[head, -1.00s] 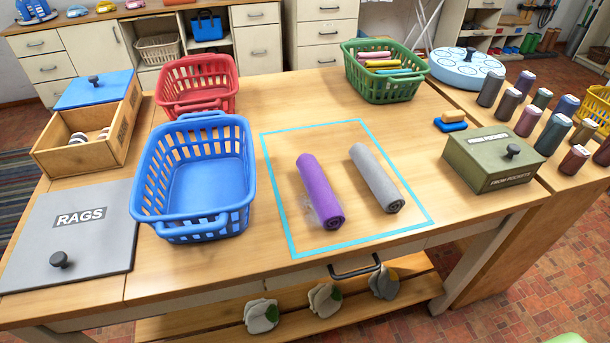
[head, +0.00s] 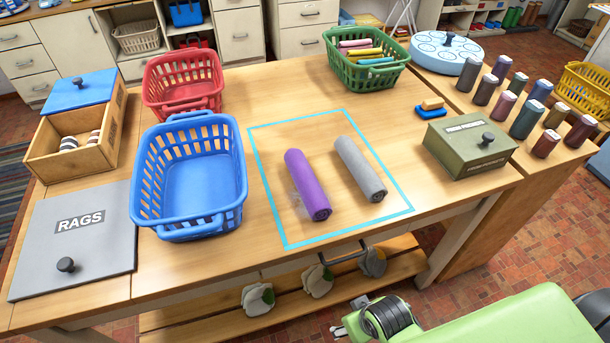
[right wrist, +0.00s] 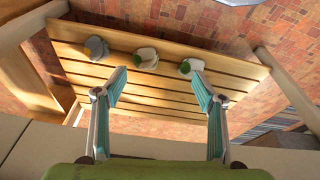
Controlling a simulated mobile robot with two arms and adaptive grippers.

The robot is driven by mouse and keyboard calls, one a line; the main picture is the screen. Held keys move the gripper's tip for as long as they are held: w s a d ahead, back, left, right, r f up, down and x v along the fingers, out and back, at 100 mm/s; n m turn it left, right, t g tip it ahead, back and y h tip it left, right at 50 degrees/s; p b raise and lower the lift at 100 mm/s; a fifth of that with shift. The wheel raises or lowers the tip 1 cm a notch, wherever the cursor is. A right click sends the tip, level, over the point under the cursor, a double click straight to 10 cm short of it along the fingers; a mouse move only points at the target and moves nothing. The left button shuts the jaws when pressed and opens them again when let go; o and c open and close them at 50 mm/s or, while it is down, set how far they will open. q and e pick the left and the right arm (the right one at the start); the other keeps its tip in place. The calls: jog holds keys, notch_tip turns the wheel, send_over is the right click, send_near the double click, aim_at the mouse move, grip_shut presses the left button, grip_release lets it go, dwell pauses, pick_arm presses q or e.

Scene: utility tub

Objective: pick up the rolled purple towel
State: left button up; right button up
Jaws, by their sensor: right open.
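The rolled purple towel (head: 307,186) lies on the wooden table inside a cyan outlined rectangle, to the left of a rolled grey towel (head: 360,168). The two rolls lie side by side with a gap between them. My right arm's green link shows at the lower right of the head view, in front of the table and well apart from the towels. My right gripper (right wrist: 159,84) is open and empty in the right wrist view, with the lower shelf beyond its fingers. No towel shows in that view. My left gripper is not in view.
A blue basket (head: 233,215) stands left of the towels. A red basket (head: 183,104) and a green basket (head: 368,76) stand further back. A green lidded box (head: 465,155) is at the right. A slatted shelf (right wrist: 150,104) runs below the table. The table around the towels is clear.

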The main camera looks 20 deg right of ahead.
jog(key=w+r+t, duration=0.2)
jog(key=w+r, duration=0.1)
jog(key=r, duration=0.3)
jog(key=w+a+r+m+t+y+p, duration=0.1)
jog(key=w+r+t, duration=0.1)
jog(key=w+r, duration=0.2)
jog(key=w+r+t+y+p, duration=0.1)
jog(key=w+r, duration=0.3)
jog(key=r, duration=0.5)
jog(key=shift+a+r+m+t, duration=0.3)
jog(key=shift+a+t, duration=0.1)
jog(key=shift+t, duration=0.3)
jog(key=m+t, duration=0.2)
jog(key=t, duration=0.2)
send_near(316, 192)
jog(key=shift+w+f, duration=0.25)
jog(key=shift+w, duration=0.05)
jog(key=p+x, duration=0.1)
jog(key=x, duration=0.7)
jog(key=shift+w+a+f+p, duration=0.1)
jog(key=shift+w+p, duration=0.1)
jog(key=shift+w, duration=0.15)
jog(key=shift+w+f+p, duration=0.1)
jog(key=shift+w+p, duration=0.05)
jog(key=shift+w, duration=0.2)
jog(key=x, duration=0.4)
jog(key=shift+f+p, duration=0.15)
jog(key=shift+p, duration=0.25)
jog(key=c, duration=1.4)
